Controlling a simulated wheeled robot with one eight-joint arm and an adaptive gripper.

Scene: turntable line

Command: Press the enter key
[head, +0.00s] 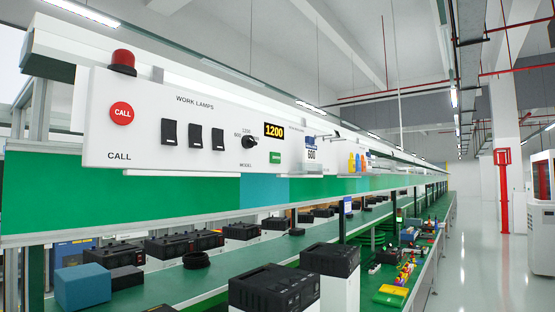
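A white control panel (140,140) is mounted on the line at the left and middle of the head view. A small green key (275,157) sits on it, below a display (274,130) that reads 1200 in yellow digits. The lettering on the green key is too small to read surely, and I see no other key like it on the panel. A black rotary knob (249,142) marked MODEL is just left of the key. Nothing covers the key. My gripper is not in view.
The panel also carries a red CALL button (122,113), a red lamp (123,62) and three black WORK LAMPS switches (195,136). Below, a green bench (150,286) holds black devices and a blue box (82,286). The aisle floor (475,260) at right is clear.

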